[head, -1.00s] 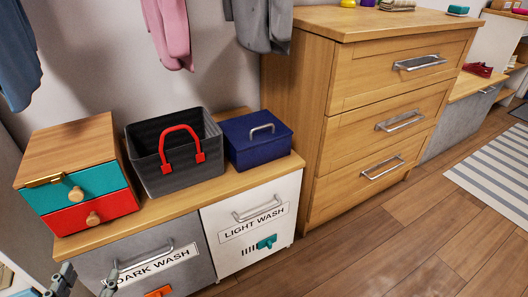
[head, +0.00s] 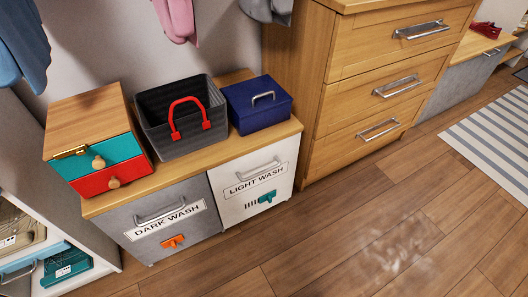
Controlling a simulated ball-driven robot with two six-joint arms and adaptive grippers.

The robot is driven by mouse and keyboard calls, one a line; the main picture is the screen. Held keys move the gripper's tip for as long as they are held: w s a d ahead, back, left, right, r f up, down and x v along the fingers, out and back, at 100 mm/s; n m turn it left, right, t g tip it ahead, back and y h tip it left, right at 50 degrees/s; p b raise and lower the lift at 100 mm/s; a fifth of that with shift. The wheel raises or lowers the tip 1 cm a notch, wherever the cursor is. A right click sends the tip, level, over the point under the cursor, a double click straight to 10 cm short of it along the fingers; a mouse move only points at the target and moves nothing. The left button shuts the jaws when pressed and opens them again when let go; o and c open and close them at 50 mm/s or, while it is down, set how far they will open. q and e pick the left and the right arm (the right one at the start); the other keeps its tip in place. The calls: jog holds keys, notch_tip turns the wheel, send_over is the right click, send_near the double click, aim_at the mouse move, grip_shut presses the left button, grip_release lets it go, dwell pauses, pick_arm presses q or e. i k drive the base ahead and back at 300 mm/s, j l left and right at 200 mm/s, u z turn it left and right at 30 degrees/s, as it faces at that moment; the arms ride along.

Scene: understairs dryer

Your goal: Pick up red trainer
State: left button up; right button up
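A red trainer (head: 486,30) sits on the low wooden-topped bench (head: 478,47) at the upper right, beyond the chest of drawers. It is small and far off, so its details are hard to make out. Neither of my grippers shows in the head view now.
The chest of drawers (head: 345,92) stands between the laundry unit and the bench. The unit holds a small drawer box (head: 85,115), a dark basket (head: 160,102) and a blue box (head: 256,118). A striped rug (head: 498,135) lies at right.

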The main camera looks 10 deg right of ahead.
aim_at(487, 29)
jog(key=z, duration=1.65)
jog(key=i+l+z, duration=0.3)
jog(key=i, duration=0.55)
jog(key=i+z, duration=0.35)
jog(key=i, duration=0.55)
jog(key=i+u, duration=0.1)
jog(key=i, duration=0.7)
jog(key=i+l+u, duration=0.15)
jog(key=i, duration=0.6)
jog(key=i+l+u, duration=0.1)
jog(key=i+u, duration=0.35)
jog(key=i+l+u, duration=0.2)
jog(key=u, duration=0.3)
jog(key=i+l+u, duration=0.25)
jog(key=u, duration=0.2)
jog(key=i+l+u, duration=0.2)
jog(key=l+u, duration=0.3)
